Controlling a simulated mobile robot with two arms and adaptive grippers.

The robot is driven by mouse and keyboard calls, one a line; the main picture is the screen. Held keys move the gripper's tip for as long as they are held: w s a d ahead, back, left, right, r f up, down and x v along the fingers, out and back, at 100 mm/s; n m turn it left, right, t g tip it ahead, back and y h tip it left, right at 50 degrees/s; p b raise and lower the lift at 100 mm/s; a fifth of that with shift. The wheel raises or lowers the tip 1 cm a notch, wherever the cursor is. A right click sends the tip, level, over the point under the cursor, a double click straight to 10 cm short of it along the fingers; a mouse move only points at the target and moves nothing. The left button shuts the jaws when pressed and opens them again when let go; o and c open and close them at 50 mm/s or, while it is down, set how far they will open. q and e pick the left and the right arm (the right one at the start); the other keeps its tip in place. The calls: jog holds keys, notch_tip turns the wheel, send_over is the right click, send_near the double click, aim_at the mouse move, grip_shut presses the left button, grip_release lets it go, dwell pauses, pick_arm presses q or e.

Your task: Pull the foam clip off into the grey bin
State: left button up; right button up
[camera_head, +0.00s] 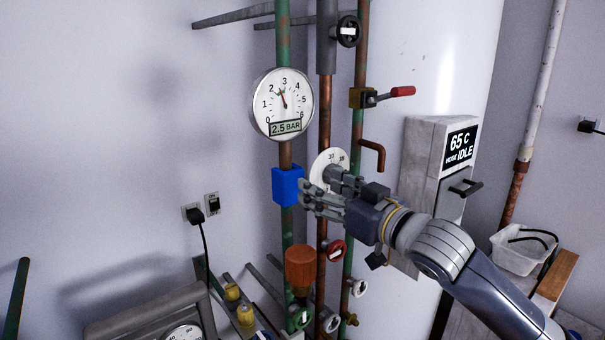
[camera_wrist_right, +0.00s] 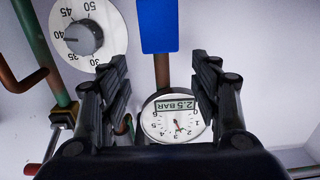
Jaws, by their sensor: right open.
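A blue block, which looks like the foam clip (camera_head: 288,186), sits around the left green and copper pipe, just below the round pressure gauge. In the right wrist view, the blue clip (camera_wrist_right: 166,24) shows at the top middle, beyond the fingers. My right gripper (camera_head: 319,196) is open and empty, its fingertips close to the right side of the clip; I cannot tell whether they touch it. In the right wrist view its fingers (camera_wrist_right: 163,88) stand wide apart. A pale grey bin (camera_head: 514,260) with a dark cable is at the right. My left gripper is not in view.
The pressure gauge (camera_head: 283,104) reads 2.5 BAR. A white dial (camera_head: 325,165) is partly behind my right gripper. A red-handled valve (camera_head: 400,91) and a grey control box (camera_head: 425,150) are nearby. An orange-brown part (camera_head: 299,268) is below the clip.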

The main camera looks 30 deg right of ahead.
aim_at(295, 175)
jog(key=w+p, duration=0.1)
jog(key=w, duration=0.2)
jog(key=w+a+p, duration=0.1)
jog(key=w, duration=0.2)
jog(key=w+p, duration=0.1)
jog(key=w, duration=0.2)
jog(key=shift+a, duration=0.15)
jog(key=shift+w, duration=0.1)
jog(key=shift+w+f, duration=0.1)
jog(key=c, duration=0.8)
jog(key=shift+o, duration=0.7)
jog(key=c, duration=0.3)
jog(key=shift+s+f, duration=0.1)
jog(key=shift+s, duration=0.5)
jog(key=shift+s+d, duration=0.2)
jog(key=shift+s, duration=1.05)
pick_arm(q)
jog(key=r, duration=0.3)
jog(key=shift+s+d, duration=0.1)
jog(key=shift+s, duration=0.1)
pick_arm(e)
jog(key=shift+s, duration=0.2)
